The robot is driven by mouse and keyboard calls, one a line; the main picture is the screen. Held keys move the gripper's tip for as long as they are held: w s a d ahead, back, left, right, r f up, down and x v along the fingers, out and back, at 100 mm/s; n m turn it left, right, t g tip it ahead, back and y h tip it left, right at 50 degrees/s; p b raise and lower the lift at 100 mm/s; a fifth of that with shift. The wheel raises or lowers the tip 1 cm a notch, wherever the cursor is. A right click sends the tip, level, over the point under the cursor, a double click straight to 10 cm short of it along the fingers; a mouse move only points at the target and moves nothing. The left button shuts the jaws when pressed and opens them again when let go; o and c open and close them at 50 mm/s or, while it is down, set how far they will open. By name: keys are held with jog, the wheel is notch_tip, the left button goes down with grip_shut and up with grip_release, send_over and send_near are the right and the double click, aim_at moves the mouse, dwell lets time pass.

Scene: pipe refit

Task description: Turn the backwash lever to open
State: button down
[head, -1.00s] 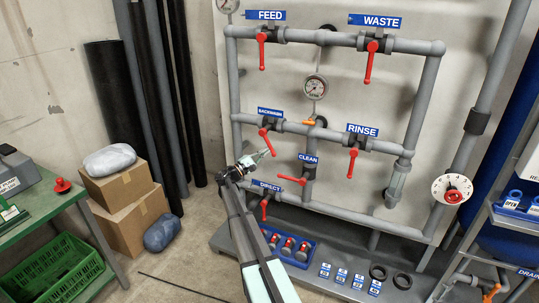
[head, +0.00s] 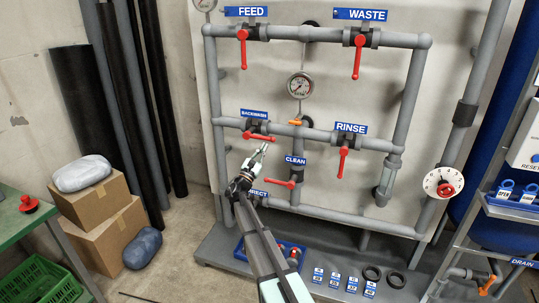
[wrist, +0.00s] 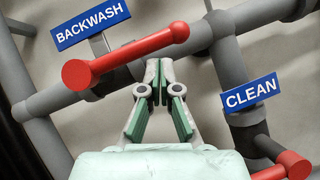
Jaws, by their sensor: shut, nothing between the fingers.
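The backwash lever (head: 258,136) is red and lies nearly level, roughly along its grey pipe, with its free end to the right. It crosses the upper part of the wrist view (wrist: 130,53), from the round hub at left to the rounded end at upper right. The blue BACKWASH sign (head: 254,114) is just above it. My gripper (head: 263,147) is shut and empty. Its fingertips (wrist: 159,64) show just below the lever's free half in the wrist view; whether they touch it I cannot tell.
The red CLEAN lever (head: 281,183) is close below my gripper, pointing left. The RINSE lever (head: 343,162) hangs down to the right. An orange handle (head: 295,122) is on the pipe's right. A blue tray (head: 293,250) stands on the ledge below.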

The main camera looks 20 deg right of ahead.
jog(key=shift+s+d+r+b, duration=0.1)
jog(key=shift+s+r+b, duration=0.15)
jog(key=shift+r, duration=0.2)
jog(key=shift+r, duration=0.15)
dwell(0.3)
jog(key=s+a+f+b, duration=0.3)
jog(key=s+a+f, duration=0.3)
jog(key=f, duration=0.3)
jog(key=shift+s+a+f, duration=0.2)
jog(key=shift+s+f, duration=0.05)
jog(key=shift+f, duration=0.05)
dwell(0.4)
